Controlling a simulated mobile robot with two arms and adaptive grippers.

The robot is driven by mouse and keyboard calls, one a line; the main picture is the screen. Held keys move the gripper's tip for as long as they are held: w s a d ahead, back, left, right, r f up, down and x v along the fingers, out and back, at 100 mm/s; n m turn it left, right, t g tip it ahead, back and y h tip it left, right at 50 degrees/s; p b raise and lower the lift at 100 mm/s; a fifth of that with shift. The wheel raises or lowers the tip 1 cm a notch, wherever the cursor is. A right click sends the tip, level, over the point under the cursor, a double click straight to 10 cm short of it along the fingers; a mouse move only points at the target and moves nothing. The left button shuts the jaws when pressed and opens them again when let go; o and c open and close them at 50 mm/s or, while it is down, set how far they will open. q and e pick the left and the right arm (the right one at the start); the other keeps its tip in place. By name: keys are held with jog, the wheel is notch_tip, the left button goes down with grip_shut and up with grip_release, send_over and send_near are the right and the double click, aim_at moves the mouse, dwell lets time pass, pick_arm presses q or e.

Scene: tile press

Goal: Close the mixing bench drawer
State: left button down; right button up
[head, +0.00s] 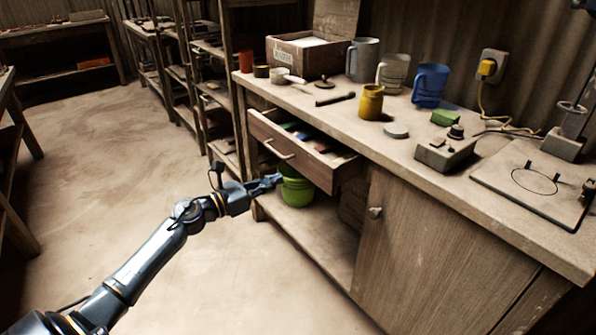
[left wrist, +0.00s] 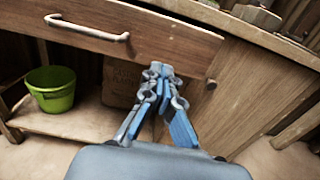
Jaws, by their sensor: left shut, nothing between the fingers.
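The mixing bench drawer (head: 306,150) sticks out from under the bench top in the head view, with colored items inside it. Its front and curved metal handle (left wrist: 88,28) show at the upper left of the left wrist view. My left gripper (head: 279,180) is shut and empty, just in front of and below the drawer front. In the left wrist view, its fingertips (left wrist: 158,70) overlap the lower part of the drawer front, right of the handle; I cannot tell whether they touch. My right gripper is not in view.
The bench top (head: 402,140) carries mugs, a wooden box (head: 300,58), a yellow jar (head: 371,102) and small devices. A green bucket (left wrist: 51,88) stands on the lower shelf under the drawer. A cabinet door (head: 425,250) is to the right. The floor left of the bench is clear.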

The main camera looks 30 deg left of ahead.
aim_at(307, 167)
pick_arm(q)
jog(key=x, duration=0.8)
jog(key=shift+w, duration=0.15)
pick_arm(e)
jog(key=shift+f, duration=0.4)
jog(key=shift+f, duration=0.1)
